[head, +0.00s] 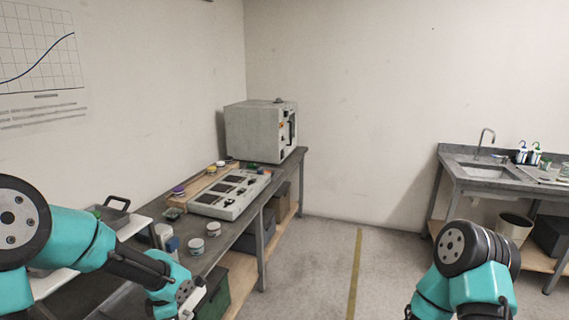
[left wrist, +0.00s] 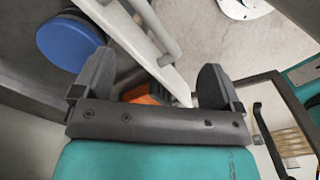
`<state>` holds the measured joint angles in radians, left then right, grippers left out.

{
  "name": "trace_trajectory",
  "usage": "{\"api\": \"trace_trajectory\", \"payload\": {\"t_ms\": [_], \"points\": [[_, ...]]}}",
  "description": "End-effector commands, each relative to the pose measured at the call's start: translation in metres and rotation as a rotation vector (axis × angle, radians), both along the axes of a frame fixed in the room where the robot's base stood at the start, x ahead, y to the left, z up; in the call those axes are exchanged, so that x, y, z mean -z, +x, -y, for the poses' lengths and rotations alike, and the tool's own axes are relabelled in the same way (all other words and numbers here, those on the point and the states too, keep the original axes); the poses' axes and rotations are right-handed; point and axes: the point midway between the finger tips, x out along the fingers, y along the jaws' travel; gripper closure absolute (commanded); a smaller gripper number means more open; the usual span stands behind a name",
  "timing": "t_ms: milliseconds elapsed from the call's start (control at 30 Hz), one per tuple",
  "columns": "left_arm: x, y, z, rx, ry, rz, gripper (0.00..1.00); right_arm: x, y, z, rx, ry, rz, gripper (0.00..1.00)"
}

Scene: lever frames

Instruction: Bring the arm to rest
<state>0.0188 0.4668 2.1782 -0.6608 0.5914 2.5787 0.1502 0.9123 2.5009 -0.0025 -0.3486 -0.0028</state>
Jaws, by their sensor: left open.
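My left arm (head: 80,240) comes in from the left and bends down over the near end of the bench in the head view. My left gripper (left wrist: 154,88) shows in the left wrist view with its two dark fingers spread apart. A pale bar (left wrist: 150,50) passes behind the gap between the fingers; I cannot tell whether anything touches it. My right arm (head: 465,265) is folded at the bottom right of the head view, over the floor. Its gripper is out of frame.
A grey bench (head: 240,230) along the left wall carries a panel with dark inserts (head: 230,193), a boxy grey oven (head: 260,132) and several small tubs. A sink counter (head: 485,172) stands right, with a bin (head: 514,228) below. The floor (head: 325,260) between is clear.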

Motion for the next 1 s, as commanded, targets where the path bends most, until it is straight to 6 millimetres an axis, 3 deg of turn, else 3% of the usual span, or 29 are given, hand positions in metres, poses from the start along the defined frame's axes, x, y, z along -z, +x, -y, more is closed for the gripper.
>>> {"api": "trace_trajectory", "payload": {"t_ms": [300, 1000], "points": [[-0.004, -0.03, 0.018, 0.0, 0.0, 0.0, 0.09, 0.0, 0.0, 0.0, 0.0, 0.0, 0.0, 0.57], [-0.004, -0.032, 0.019, -0.001, 0.0, 0.0, 0.09, 0.0, 0.0, 0.0, 0.0, 0.0, 0.0, 0.57]]}}
